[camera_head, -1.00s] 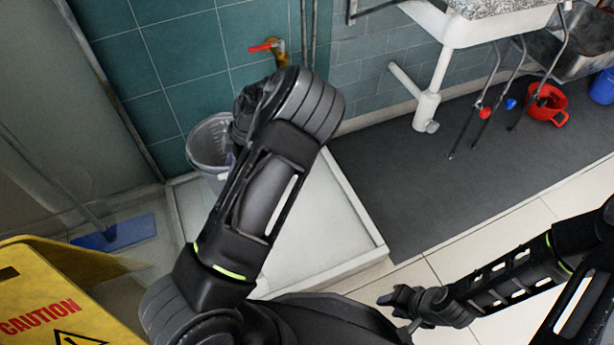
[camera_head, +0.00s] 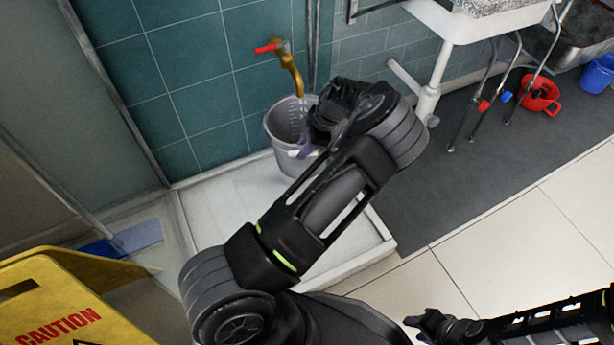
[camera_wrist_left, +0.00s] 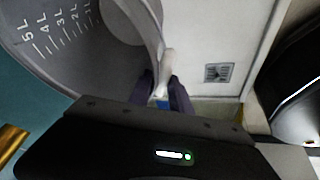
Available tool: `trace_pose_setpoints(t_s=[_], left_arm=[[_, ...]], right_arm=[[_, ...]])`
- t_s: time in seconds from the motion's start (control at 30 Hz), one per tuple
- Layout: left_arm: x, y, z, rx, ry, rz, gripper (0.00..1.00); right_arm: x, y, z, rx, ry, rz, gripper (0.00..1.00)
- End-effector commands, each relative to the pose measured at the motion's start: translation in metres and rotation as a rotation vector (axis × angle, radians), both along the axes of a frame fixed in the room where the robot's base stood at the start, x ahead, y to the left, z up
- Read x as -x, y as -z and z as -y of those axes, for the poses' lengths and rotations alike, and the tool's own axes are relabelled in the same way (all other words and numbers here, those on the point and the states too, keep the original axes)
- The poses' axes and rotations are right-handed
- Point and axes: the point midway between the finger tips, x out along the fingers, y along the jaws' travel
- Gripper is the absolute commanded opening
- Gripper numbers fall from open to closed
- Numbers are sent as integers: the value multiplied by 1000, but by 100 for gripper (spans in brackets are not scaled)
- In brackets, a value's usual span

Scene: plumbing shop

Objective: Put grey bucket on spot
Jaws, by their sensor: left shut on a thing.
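The grey bucket (camera_head: 284,132) is in the head view, below the brass tap with a red handle (camera_head: 281,62), over the back of the white shower tray (camera_head: 235,205). I cannot tell whether it touches the tray. My left gripper (camera_head: 303,150) is shut on the bucket at its right side. In the left wrist view the fingers (camera_wrist_left: 167,92) close on a pale part at the bucket's rim, and litre marks show inside the bucket (camera_wrist_left: 85,55). My right gripper (camera_head: 422,322) is empty at the bottom of the head view; its fingers are too small to judge. No marked spot is clearly visible.
A yellow caution sign (camera_head: 60,300) stands at the lower left, beside a blue squeegee (camera_head: 125,240). A drain (camera_wrist_left: 219,72) shows in the tray.

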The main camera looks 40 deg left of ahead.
Motion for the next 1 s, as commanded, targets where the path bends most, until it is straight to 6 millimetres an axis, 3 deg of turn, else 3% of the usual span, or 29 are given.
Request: trace_pose_setpoints(t_s=[0.33, 0.7, 1.0], left_arm=[[0, 1, -1, -3, 0, 4, 0], [0, 58, -1, -3, 0, 2, 0], [0, 62, -1, -2, 0, 4, 0]], right_arm=[[0, 1, 0, 0, 0, 1, 36], [-4, 24, 0, 2, 6, 10, 36], [-4, 24, 0, 2, 7, 12, 36]])
